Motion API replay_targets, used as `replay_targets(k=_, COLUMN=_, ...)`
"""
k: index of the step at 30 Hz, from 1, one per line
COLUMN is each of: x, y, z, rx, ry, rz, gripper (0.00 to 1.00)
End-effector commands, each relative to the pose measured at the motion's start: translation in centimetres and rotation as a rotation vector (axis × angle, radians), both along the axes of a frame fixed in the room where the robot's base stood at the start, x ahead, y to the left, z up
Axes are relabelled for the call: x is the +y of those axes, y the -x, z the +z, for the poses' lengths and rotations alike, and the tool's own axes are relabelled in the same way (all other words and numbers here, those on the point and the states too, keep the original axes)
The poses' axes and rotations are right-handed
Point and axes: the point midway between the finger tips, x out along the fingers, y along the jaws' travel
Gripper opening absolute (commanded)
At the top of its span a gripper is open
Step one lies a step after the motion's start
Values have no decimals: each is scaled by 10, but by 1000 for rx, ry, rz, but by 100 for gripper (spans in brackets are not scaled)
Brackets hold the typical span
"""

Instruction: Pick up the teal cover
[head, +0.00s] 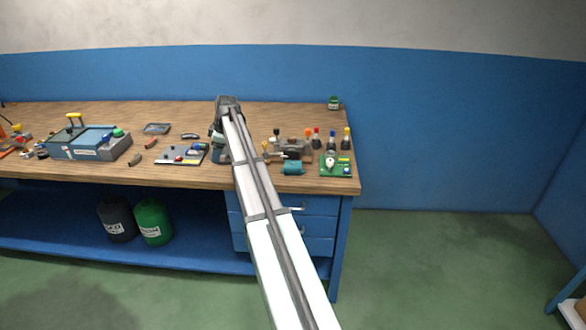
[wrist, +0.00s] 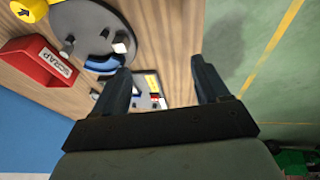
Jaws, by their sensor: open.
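A small teal piece (head: 293,168), which looks like the teal cover, lies near the front edge of the wooden bench (head: 330,183), just right of my arm in the head view. I cannot make it out in the wrist view. My gripper (wrist: 163,78) is open, with both dark fingers apart and nothing held between them. In the head view the end of my arm is over the bench, left of and farther back than the teal piece; its fingertips cannot be made out there.
A red scrap box (wrist: 40,62) and a grey round plate (wrist: 92,22) show in the wrist view. Bottles (head: 331,141) and a green board (head: 336,165) stand close right of the teal piece. A blue-grey toolbox (head: 85,145) is at left.

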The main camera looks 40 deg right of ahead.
Motion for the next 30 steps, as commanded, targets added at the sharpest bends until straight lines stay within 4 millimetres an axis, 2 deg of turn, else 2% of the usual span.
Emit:
replay_targets(k=1, x=-26, y=12, z=3, rx=11, ry=-10, rz=-6, gripper=74)
replay_targets(k=3, x=-55, y=28, z=7, rx=25, ry=-26, rz=-5, gripper=74)
replay_targets(k=8, x=-117, y=69, z=17, rx=51, ry=-65, rz=1, gripper=74)
replay_targets(k=15, x=-201, y=138, z=32, rx=73, ry=-128, rz=16, gripper=74)
replay_targets(k=21, x=-244, y=183, z=43, rx=76, ry=-168, rz=33, gripper=74)
replay_targets(k=25, x=-256, y=198, z=47, rx=75, ry=-181, rz=39, gripper=74)
replay_targets(k=30, x=-259, y=202, z=43, rx=76, ry=-185, rz=43, gripper=74)
